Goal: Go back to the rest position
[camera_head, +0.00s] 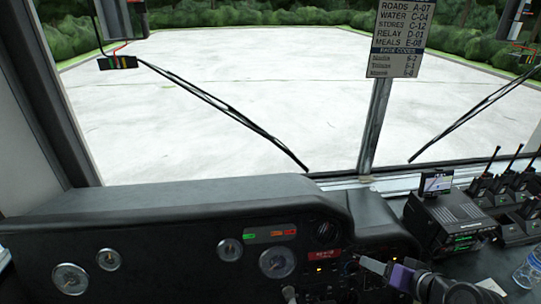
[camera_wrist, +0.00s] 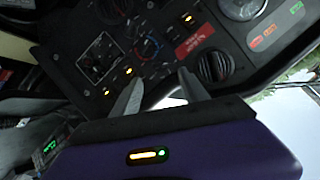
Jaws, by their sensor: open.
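My gripper (camera_head: 370,265) shows at the lower right of the head view, in front of the dashboard's right end. Its dark and purple body comes in from the bottom edge. In the wrist view my gripper (camera_wrist: 160,80) has its two grey fingers apart, with nothing visible between them. They point at the switch panel (camera_wrist: 120,50), which has lit amber lights, a red label and a black knob (camera_wrist: 213,66). Whether the fingertips touch the panel I cannot tell. The fingers hide part of the panel.
The dashboard (camera_head: 170,205) with round gauges fills the lower left. To the right stand a black radio unit (camera_head: 450,220), several handheld radios (camera_head: 515,185) and a clear bottle (camera_head: 528,268). A post (camera_head: 375,125) carries a code sign (camera_head: 400,38) before the windscreen.

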